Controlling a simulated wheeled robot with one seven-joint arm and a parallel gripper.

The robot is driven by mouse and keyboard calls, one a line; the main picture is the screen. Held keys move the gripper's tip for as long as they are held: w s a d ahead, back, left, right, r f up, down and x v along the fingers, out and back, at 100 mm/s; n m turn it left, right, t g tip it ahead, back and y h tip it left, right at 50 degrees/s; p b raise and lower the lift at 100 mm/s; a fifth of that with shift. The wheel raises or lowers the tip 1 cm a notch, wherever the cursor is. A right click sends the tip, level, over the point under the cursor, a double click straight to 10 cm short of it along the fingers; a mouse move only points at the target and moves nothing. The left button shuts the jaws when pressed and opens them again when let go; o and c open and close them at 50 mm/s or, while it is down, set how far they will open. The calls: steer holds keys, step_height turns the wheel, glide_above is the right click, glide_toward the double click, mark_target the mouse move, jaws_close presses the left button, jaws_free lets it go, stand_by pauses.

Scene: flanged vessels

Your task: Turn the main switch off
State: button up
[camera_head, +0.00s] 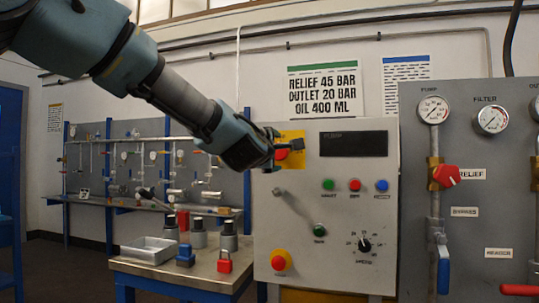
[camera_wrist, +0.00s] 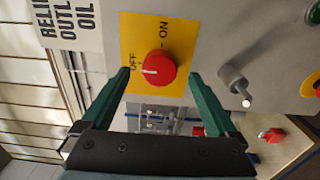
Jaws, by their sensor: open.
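The main switch is a red round knob (camera_wrist: 158,70) on a yellow plate (camera_wrist: 185,60) marked OFF and ON. In the wrist view, which is turned sideways, the knob's white mark points left, towards the OFF label. My gripper (camera_wrist: 160,76) is open, with one green finger on each side of the knob and a gap to both. I cannot tell whether the tips reach past the knob's face. In the head view my gripper (camera_head: 285,144) is at the yellow plate (camera_head: 292,137) at the panel's upper left and partly hides the red knob (camera_head: 282,154).
The grey panel (camera_head: 340,220) holds a dark display (camera_head: 353,143), several push buttons, a black dial (camera_head: 364,245) and a red emergency button (camera_head: 279,261). A lever (camera_wrist: 237,88) sticks out near the switch. A bench (camera_head: 190,271) with vessels and a red padlock (camera_head: 224,262) stands left.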

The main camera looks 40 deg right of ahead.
steer(key=b+v, duration=0.1)
steer(key=v, duration=0.6)
steer(key=shift+a+b, duration=0.3)
steer(key=shift+s, duration=0.1)
steer(key=w+a+f+m+y, duration=0.3)
steer(key=w+a+f+y, duration=0.3)
steer(key=w+a+f, duration=0.8)
steer(key=a+f+m+g+y, duration=0.2)
steer(key=a+f+y, duration=0.2)
steer(key=a+f, duration=0.85)
steer(key=s+a+f+m+g+y, duration=0.15)
steer(key=s+a+f+g, duration=0.35)
steer(key=a, duration=0.6)
steer(key=s+a+f+m+g+y, duration=0.1)
steer(key=s+a+f+y, duration=0.25)
steer(key=a+f, duration=0.6)
step_height(320, 180, up, 16)
steer(key=s+a+p, duration=0.1)
steer(key=a+p, duration=0.1)
steer(key=p, duration=1.3)
steer(key=shift+s+a, duration=0.25)
steer(key=shift+a, duration=0.05)
